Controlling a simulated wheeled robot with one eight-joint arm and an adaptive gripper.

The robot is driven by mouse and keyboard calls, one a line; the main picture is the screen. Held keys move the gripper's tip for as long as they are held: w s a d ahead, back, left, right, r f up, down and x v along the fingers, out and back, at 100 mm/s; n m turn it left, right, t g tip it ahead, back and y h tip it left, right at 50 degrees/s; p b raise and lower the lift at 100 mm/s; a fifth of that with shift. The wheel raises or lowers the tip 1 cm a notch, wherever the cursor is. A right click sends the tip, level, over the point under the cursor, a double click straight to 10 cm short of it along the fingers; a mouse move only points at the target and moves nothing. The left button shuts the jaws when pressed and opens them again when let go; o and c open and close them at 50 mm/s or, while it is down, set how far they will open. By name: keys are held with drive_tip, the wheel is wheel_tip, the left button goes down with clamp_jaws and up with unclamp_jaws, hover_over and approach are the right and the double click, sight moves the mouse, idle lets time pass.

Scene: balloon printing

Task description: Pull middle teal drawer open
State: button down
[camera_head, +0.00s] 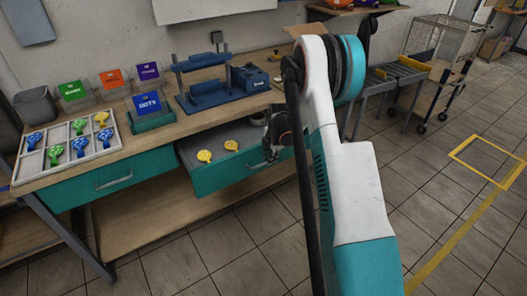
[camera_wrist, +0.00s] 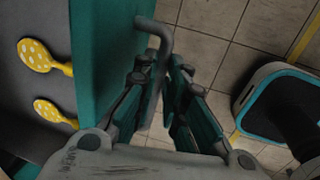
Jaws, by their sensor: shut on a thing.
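The middle teal drawer (camera_head: 231,176) stands pulled out from the workbench, with its grey inside showing. Two yellow dotted balloons lie in it, a left one (camera_head: 204,156) and a right one (camera_head: 231,145). In the wrist view the teal drawer front (camera_wrist: 95,62) runs down the left side, and its grey bar handle (camera_wrist: 158,29) sticks out from it. My gripper (camera_wrist: 166,75) is shut on the handle, with a finger on each side. In the head view my gripper (camera_head: 276,138) is at the drawer's front right, and my arm hides part of that end.
A closed teal drawer (camera_head: 110,178) is to the left. On the bench (camera_head: 160,141) stand a tray (camera_head: 20,168) of colored balloons, labelled boxes and a blue press (camera_head: 205,85). The tiled floor (camera_head: 225,250) in front is clear. A wire cart (camera_head: 440,60) stands back right.

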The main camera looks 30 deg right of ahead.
drive_tip(key=s, duration=0.6)
drive_tip(key=shift+d, duration=0.15)
drive_tip(key=shift+s, duration=0.1)
drive_tip(key=c, duration=1.9)
unclamp_jaws()
drive_tip(key=shift+r, duration=0.1)
drive_tip(key=r, duration=0.4)
drive_tip(key=s+r, duration=0.1)
drive_tip(key=r, duration=0.2)
drive_tip(key=s+r, duration=0.1)
drive_tip(key=r, duration=0.3)
drive_tip(key=shift+s+r, duration=0.2)
drive_tip(key=shift+r, duration=0.1)
